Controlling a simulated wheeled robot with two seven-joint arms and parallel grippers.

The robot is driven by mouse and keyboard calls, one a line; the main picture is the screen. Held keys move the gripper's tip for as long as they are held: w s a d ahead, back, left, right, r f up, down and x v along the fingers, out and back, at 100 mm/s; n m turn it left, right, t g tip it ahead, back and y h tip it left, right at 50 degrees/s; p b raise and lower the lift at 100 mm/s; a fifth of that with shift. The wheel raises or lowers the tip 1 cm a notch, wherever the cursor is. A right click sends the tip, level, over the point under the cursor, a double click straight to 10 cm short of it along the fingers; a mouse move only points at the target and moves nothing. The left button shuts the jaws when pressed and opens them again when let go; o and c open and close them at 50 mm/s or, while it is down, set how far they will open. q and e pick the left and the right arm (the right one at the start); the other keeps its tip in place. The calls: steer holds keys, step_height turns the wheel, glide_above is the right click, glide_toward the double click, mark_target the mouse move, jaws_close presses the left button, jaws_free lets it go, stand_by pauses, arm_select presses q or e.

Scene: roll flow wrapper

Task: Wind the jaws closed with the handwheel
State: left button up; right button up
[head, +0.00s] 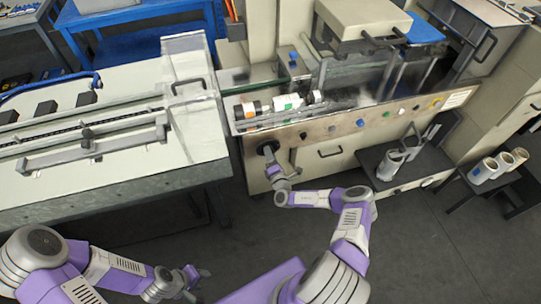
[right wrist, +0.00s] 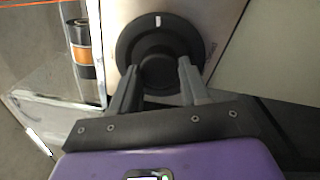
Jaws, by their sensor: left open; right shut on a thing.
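The handwheel (right wrist: 127,45) is a black disc with a raised round hub and a small white mark near its top rim. It is mounted on the machine's front panel; in the head view it is a small dark shape (head: 266,147) at the panel's lower left. My right gripper (right wrist: 157,75) has its two fingers on either side of the hub and is shut on it. In the head view the right gripper (head: 271,163) partly hides the wheel. My left gripper (head: 203,274) is open and empty, low over the floor at lower left. I cannot make out the jaws clearly.
The wrapper's front panel (head: 345,128) carries several coloured buttons right of the wheel. Labelled rolls (head: 288,102) lie above it. A conveyor table (head: 190,140) stands left. Small dark tables with white rolls (head: 483,172) stand right. The floor in front is clear.

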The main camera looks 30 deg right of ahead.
steer(key=m+b, duration=0.1)
steer(key=m, duration=0.9)
steer(key=m+b, duration=0.1)
steer(key=m, duration=0.9)
steer(key=shift+r+m+g, duration=0.2)
steer(key=shift+m+g, duration=0.1)
stand_by(0.4)
steer(key=o, duration=1.1)
steer(key=shift+c, duration=0.2)
steer(key=p+v, duration=0.1)
steer(key=v, duration=0.6)
steer(key=shift+s+a, duration=0.2)
steer(key=shift+s, duration=0.1)
